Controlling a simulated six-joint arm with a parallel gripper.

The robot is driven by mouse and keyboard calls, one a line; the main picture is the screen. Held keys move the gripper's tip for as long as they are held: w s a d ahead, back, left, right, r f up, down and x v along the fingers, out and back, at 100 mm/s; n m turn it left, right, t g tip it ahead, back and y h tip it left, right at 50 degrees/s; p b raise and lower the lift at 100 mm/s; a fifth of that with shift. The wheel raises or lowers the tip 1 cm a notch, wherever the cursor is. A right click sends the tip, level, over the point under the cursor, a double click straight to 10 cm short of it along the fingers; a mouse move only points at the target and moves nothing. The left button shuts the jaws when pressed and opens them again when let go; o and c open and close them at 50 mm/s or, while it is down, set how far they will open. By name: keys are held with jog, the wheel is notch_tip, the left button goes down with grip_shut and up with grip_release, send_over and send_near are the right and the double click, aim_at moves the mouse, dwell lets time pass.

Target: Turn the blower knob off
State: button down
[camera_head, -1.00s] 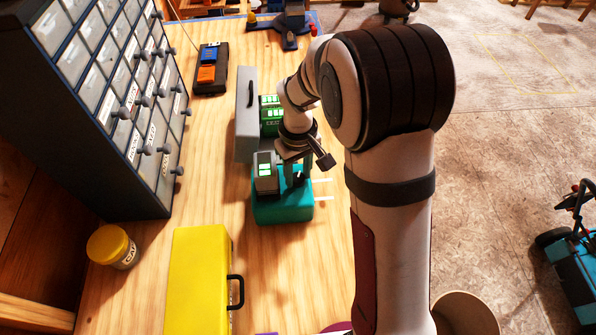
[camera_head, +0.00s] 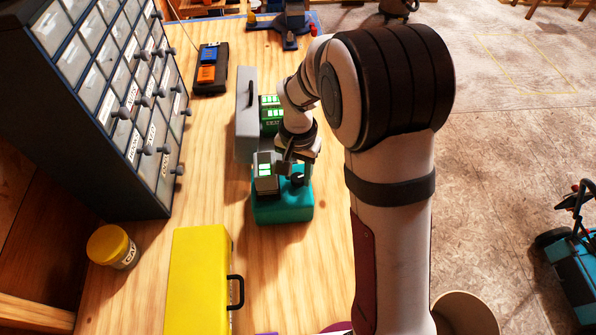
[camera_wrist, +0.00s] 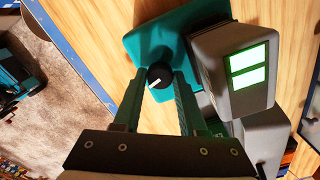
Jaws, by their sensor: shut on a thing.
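The blower is a teal unit (camera_head: 284,211) on the wooden bench, with a grey block (camera_head: 265,174) on top that bears lit green-white panels. In the wrist view the teal body (camera_wrist: 150,45) and the lit panels (camera_wrist: 247,67) also show. The blower knob (camera_wrist: 159,77) is a round black dial with a white pointer line, which slants in the wrist view. My gripper (camera_wrist: 159,84) is shut on the knob, one finger on each side of it. In the head view my gripper (camera_head: 297,172) is over the teal unit and partly hides the knob.
A grey case (camera_head: 246,115) and a green-lit unit (camera_head: 270,114) stand just behind. A yellow case (camera_head: 198,285) lies in front. A drawer cabinet (camera_head: 110,90) and a yellow-lidded jar (camera_head: 112,247) are at left. Bare bench lies between the cabinet and the blower.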

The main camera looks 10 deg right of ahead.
aim_at(298, 177)
jog(key=shift+m, duration=1.5)
jog(key=shift+c, duration=2.2)
grip_release()
notch_tip(298, 177, up, 16)
jog(key=shift+f, duration=0.1)
